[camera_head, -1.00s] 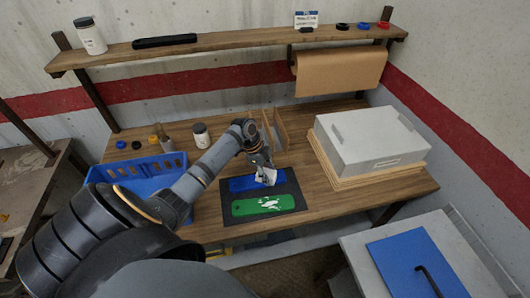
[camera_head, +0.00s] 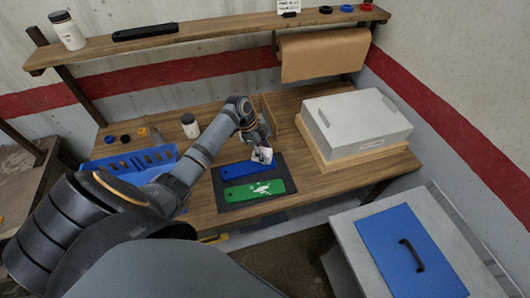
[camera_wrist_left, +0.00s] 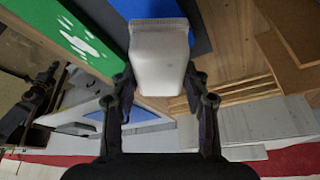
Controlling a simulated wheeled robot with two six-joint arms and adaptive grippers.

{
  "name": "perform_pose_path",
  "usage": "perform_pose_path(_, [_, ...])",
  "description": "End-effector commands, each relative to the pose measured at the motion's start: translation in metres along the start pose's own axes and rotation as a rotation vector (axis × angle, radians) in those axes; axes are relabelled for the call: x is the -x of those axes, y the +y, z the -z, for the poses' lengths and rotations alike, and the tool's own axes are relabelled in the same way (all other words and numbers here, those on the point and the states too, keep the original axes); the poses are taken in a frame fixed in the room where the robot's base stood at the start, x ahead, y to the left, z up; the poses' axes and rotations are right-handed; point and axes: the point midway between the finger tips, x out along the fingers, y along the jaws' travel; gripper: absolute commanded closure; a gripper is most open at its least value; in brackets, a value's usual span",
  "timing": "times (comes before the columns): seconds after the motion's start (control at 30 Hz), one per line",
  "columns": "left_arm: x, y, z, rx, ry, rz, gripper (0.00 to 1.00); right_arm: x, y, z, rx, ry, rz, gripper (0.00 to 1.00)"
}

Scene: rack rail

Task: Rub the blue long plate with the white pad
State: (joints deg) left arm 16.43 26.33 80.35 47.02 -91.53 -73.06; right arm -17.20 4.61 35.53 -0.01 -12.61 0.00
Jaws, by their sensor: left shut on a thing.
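My left gripper (camera_head: 262,145) is shut on the white pad (camera_head: 263,156) and holds it at the right end of the blue long plate (camera_head: 235,171). In the left wrist view the pad (camera_wrist_left: 158,60) sits between the two fingers, with the blue plate (camera_wrist_left: 201,35) partly hidden behind it. I cannot tell whether the pad touches the plate. The blue plate lies on a dark mat (camera_head: 290,168). My right gripper is not in view.
A green plate (camera_head: 240,194) with white marks lies on the mat in front of the blue one. A blue bin (camera_head: 108,168) stands left, a grey box (camera_head: 358,125) right. A white jar (camera_head: 190,125) stands behind. A side table with a blue panel (camera_head: 400,260) is at front right.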

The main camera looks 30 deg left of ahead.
Motion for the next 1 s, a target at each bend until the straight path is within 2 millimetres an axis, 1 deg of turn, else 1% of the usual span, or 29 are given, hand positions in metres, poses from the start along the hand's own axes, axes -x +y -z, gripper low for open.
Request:
perform_pose_path(0.03, [0.012, 0.0, 0.005, 0.0, 0.0, 0.0, 0.85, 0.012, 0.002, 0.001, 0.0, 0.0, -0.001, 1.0])
perform_pose_path(0.13, [0.021, 0.0, 0.009, 0.0, 0.0, 0.0, 0.85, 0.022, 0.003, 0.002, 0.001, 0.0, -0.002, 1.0])
perform_pose_path(0.47, [0.021, 0.0, 0.009, 0.0, 0.0, 0.0, 0.85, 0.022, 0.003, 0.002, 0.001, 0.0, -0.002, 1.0])
perform_pose_path(0.57, [0.026, 0.0, 0.011, 0.0, 0.0, 0.0, 0.85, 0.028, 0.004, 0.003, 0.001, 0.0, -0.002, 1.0])
perform_pose_path(0.8, [0.05, 0.0, 0.021, 0.0, 0.0, 0.0, 0.85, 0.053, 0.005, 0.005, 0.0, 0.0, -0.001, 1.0])
perform_pose_path(1.0, [0.048, 0.0, 0.02, 0.0, 0.0, 0.0, 0.85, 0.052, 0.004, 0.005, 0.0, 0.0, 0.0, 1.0])
